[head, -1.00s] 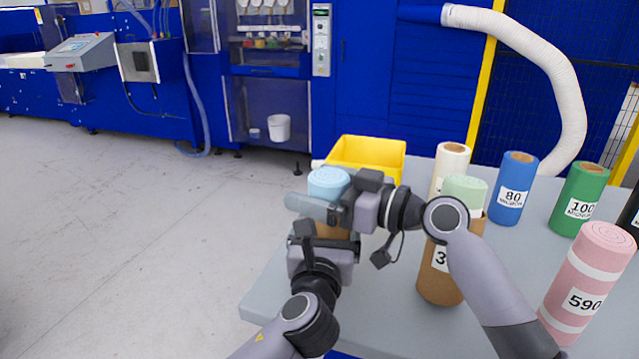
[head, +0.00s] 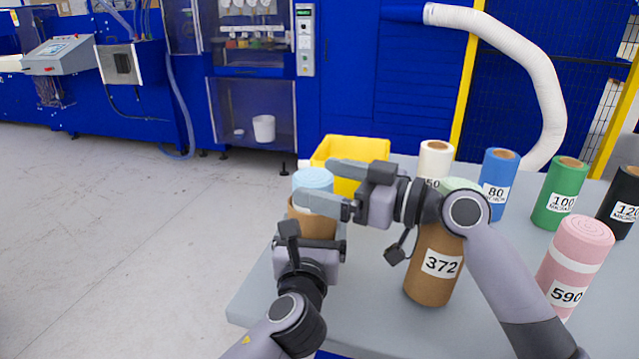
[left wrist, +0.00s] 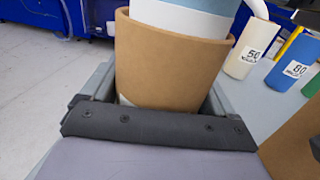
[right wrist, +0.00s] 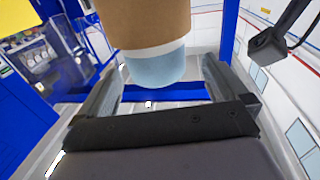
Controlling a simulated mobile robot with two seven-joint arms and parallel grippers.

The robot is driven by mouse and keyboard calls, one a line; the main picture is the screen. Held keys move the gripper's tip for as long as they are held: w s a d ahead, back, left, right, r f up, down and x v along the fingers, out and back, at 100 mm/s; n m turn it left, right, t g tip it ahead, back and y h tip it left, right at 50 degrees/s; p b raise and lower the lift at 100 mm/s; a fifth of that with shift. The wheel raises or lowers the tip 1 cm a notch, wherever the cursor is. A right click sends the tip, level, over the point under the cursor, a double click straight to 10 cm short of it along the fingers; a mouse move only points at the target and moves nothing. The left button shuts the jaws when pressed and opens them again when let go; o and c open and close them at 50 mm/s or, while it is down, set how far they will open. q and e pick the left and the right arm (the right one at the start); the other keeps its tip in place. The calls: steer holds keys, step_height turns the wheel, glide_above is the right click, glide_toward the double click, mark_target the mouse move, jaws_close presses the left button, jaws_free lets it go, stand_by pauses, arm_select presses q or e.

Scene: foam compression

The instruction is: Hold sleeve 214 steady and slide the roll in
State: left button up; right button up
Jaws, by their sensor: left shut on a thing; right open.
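The brown sleeve (head: 312,222) stands near the table's left edge; its number is not readable. The light blue roll (head: 313,178) with a white band sits partly in its mouth, its upper part sticking out. In the left wrist view the roll (left wrist: 185,18) leans slightly in the sleeve (left wrist: 170,60). My left gripper (head: 312,238) is shut on the sleeve low on its body. My right gripper (head: 328,184) is open, its fingers spread on either side of the roll's top. The right wrist view shows gaps between the roll (right wrist: 155,68) and both fingers.
A yellow bin (head: 350,150) stands behind. A brown sleeve marked 372 (head: 436,265) with a pale green top stands right, partly behind my right arm. A pink roll marked 590 (head: 572,265) and white, blue, green and black rolls stand farther right. The table's front middle is clear.

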arm_select(q)
steer(key=shift+f, duration=0.1)
arm_select(e)
steer(key=shift+s+d+r, duration=0.3)
steer(key=shift+s+d, duration=0.05)
steer(key=shift+d, duration=0.3)
steer(key=shift+s+d+r, duration=0.3)
steer(key=shift+d, duration=0.35)
arm_select(q)
steer(key=o, duration=0.8)
steer(key=shift+o, duration=0.2)
steer(key=shift+s, duration=0.1)
